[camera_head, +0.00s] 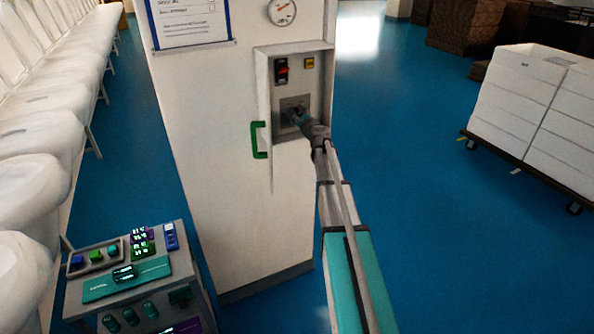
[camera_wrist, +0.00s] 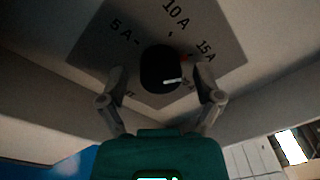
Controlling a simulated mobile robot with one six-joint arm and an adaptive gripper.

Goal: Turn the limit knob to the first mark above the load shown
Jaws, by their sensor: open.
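The limit knob (camera_wrist: 158,66) is a dark round knob on a grey plate (camera_wrist: 222,44) marked 5 A, 10 A and 15 A. Its white line points to the right in the wrist view, below the 15 A label; the mark there is not readable. A small red spot shows beside the knob near 15 A. My gripper (camera_wrist: 160,78) is open, with one finger on each side of the knob; contact cannot be told. In the head view my gripper (camera_head: 296,116) is at the plate in the cabinet recess. A round gauge (camera_head: 282,11) sits above; its numbers are too small to read.
The white cabinet (camera_head: 215,160) has a green handle (camera_head: 259,140) left of the recess. A red-and-black switch (camera_head: 281,71) and a yellow button (camera_head: 309,62) are above the plate. White boxes (camera_head: 535,100) stand on a cart at right.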

